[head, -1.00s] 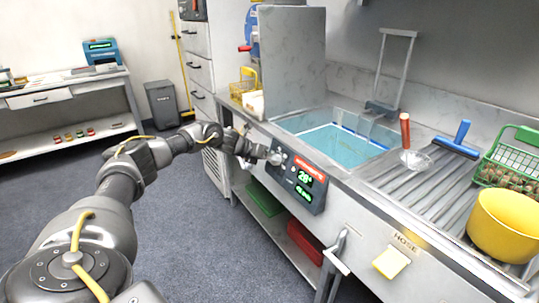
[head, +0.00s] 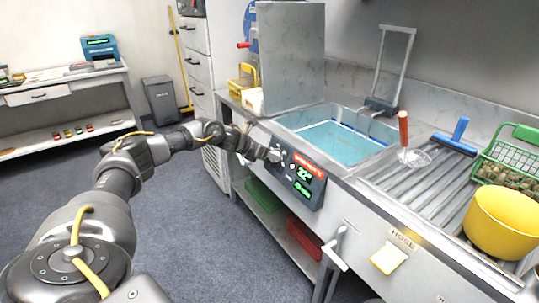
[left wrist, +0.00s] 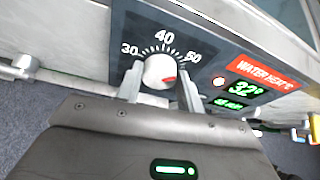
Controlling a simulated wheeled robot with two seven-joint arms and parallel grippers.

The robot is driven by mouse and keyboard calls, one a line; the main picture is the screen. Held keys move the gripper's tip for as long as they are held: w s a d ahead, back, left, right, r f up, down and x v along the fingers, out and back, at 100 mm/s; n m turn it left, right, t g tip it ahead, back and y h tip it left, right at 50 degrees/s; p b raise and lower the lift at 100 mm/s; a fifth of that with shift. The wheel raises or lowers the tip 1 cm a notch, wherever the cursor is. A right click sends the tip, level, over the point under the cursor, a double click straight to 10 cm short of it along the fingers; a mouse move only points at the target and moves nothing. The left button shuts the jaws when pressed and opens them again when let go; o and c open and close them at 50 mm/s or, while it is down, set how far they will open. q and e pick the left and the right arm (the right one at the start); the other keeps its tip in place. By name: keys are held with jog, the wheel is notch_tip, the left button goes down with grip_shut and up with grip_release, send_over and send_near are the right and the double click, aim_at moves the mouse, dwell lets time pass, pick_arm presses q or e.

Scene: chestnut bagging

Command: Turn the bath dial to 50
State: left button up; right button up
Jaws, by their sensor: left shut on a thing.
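The bath dial (left wrist: 158,70) is a pale round knob on a dark control panel (left wrist: 120,30), with 30, 40 and 50 printed around it. In the head view my left gripper (head: 270,153) reaches the panel's left end, hiding much of the dial.
The water bath (head: 335,138) is set into the steel counter above the panel. A yellow bucket (head: 500,222), a green basket (head: 510,162) of chestnuts and a blue-handled squeegee (head: 455,140) stand to the right.

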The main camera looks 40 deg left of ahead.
pick_arm(q)
jog(key=o, duration=1)
jog(key=shift+a, duration=0.1)
jog(key=v, duration=1)
jog(key=shift+s+r, duration=0.3)
pick_arm(e)
jog(key=shift+w+a+r, duration=0.1)
jog(key=shift+w+r, duration=0.1)
jog(key=shift+r, duration=0.2)
pick_arm(q)
jog(key=shift+a, duration=0.1)
